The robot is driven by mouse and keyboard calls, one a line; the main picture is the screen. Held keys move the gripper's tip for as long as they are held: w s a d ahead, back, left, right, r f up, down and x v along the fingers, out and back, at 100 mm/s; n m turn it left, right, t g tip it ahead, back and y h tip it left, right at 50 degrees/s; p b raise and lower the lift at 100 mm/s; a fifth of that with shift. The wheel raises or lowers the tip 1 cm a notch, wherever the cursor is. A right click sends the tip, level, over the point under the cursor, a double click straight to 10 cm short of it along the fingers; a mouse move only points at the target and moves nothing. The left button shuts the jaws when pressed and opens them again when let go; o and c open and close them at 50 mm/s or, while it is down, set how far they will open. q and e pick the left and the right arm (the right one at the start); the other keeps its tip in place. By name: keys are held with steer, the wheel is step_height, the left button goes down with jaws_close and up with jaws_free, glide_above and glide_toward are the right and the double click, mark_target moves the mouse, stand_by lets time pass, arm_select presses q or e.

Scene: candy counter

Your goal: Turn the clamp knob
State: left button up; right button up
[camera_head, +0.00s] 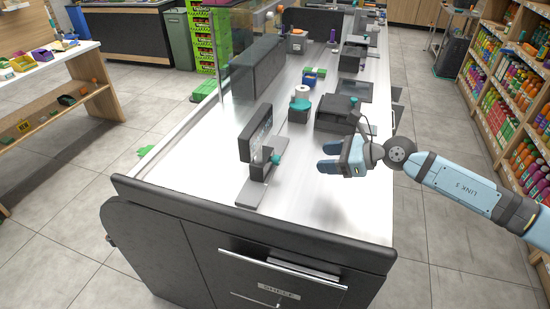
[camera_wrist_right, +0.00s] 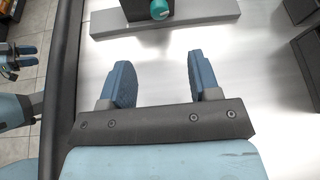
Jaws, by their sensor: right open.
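The clamp knob (camera_head: 276,159) is teal and sits on the side of a dark upright clamp post (camera_head: 257,164). The post stands on a flat grey base (camera_head: 251,192) on the counter. In the right wrist view the knob (camera_wrist_right: 159,9) is at the top edge, partly cut off, beyond the fingertips. My right gripper (camera_head: 324,157) is open and empty, to the right of the knob and apart from it, with its blue fingers toward it. In the right wrist view its fingers (camera_wrist_right: 159,70) are wide apart over bare counter. A small blue gripper (camera_wrist_right: 30,56), apparently my left one, shows at the left edge.
A dark screen (camera_head: 256,133) stands just behind the clamp. A roll on a teal-and-dark stand (camera_head: 300,105) and a black printer-like box (camera_head: 336,113) stand farther back. The white counter top (camera_head: 330,215) is clear in front, up to its dark front edge (camera_head: 250,220).

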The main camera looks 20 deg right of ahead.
mark_target(276, 160)
steer(key=p+x, duration=0.1)
steer(key=x, duration=1.2)
steer(key=shift+f, duration=0.1)
